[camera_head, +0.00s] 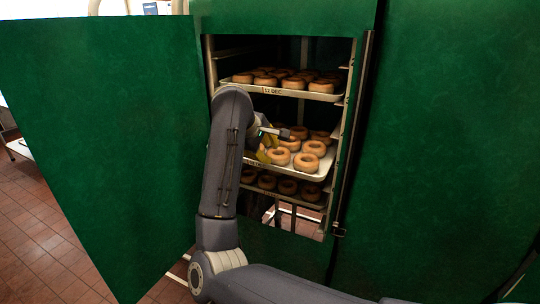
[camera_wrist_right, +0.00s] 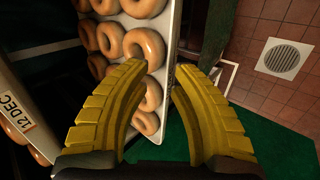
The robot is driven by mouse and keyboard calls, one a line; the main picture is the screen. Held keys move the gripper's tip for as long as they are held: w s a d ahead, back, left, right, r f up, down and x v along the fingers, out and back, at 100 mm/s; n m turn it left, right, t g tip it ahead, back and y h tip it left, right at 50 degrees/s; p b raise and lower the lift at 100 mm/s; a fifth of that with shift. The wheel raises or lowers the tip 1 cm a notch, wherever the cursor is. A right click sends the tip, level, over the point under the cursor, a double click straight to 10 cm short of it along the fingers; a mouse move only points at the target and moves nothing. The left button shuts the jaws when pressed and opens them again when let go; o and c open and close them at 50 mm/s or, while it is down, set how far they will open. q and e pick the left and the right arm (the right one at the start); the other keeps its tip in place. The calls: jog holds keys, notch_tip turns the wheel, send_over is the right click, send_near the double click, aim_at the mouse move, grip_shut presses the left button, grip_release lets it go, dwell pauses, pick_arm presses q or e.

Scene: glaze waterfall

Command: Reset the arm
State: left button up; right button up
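My right arm reaches up in front of the open green cabinet in the head view. Its gripper (camera_head: 268,150) has yellow fingers at the left front of the middle tray (camera_head: 312,176), partly hidden by the arm. In the right wrist view the two ribbed yellow fingers (camera_wrist_right: 160,68) stand apart with a gap between the tips. The tray's pale rim (camera_wrist_right: 172,45) shows beyond that gap; I cannot tell whether a finger touches it. Nothing is visibly gripped. My left gripper is in neither view.
Ring doughnuts (camera_head: 306,162) fill the middle tray. An upper tray (camera_head: 285,92) labelled "12 DEC" and a lower tray (camera_head: 300,200) also hold doughnuts. A green door panel (camera_head: 110,130) stands at left, a green wall (camera_head: 450,150) at right. Tiled floor (camera_head: 40,240) is open at lower left.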

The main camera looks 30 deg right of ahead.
jog(key=shift+s+a+r, duration=0.1)
jog(key=shift+s+a, duration=0.05)
jog(key=shift+a, duration=0.4)
